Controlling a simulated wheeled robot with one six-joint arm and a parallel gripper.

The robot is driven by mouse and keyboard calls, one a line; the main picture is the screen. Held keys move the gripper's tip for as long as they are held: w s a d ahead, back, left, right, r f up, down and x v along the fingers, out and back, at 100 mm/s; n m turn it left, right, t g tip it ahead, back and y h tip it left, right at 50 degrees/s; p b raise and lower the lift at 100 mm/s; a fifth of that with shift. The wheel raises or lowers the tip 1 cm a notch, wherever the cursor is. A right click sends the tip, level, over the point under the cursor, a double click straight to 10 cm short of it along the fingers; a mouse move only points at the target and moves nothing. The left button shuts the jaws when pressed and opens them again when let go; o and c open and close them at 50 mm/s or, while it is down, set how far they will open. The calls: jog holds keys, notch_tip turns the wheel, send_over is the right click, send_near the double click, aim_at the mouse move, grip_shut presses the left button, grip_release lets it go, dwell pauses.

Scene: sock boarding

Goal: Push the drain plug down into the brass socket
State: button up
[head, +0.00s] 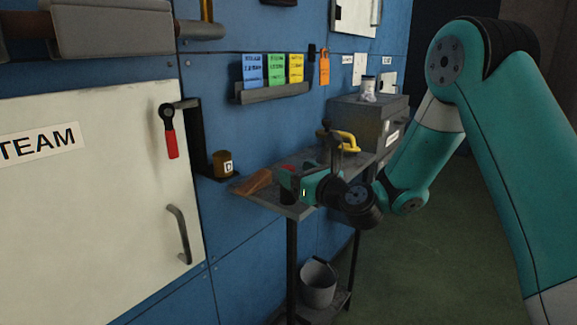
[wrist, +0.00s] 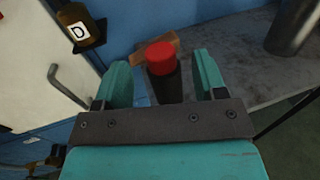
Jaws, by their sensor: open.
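A dark upright cylinder with a red top (wrist: 160,55) stands between the two teal fingers of my gripper (wrist: 163,70) in the wrist view. Gaps show on both sides of it, so the fingers are open and not closed on it. I cannot tell for sure whether this is the drain plug. In the head view my gripper (head: 291,185) is low over the near end of a grey bench (head: 296,212), with a bit of red (head: 287,168) just behind it. I cannot make out the brass socket clearly in either view.
A brown block (head: 252,183) lies on the bench's left edge, close behind the cylinder. A brown container marked D (head: 222,168) sits on a wall bracket. A yellow-handled item (head: 346,141) and grey cabinet (head: 385,125) stand farther along. A bucket (head: 317,284) sits below.

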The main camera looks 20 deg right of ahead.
aim_at(293, 169)
jog(key=shift+r+p+x, duration=0.25)
jog(key=shift+p+x, duration=0.5)
jog(key=shift+x, duration=0.45)
jog(key=shift+w+f, duration=0.15)
jog(key=shift+w, duration=0.2)
jog(key=shift+c, duration=0.3)
jog(key=c, duration=1)
jog(key=shift+o, duration=0.2)
notch_tip(293, 169, up, 20)
jog(key=p, duration=0.8)
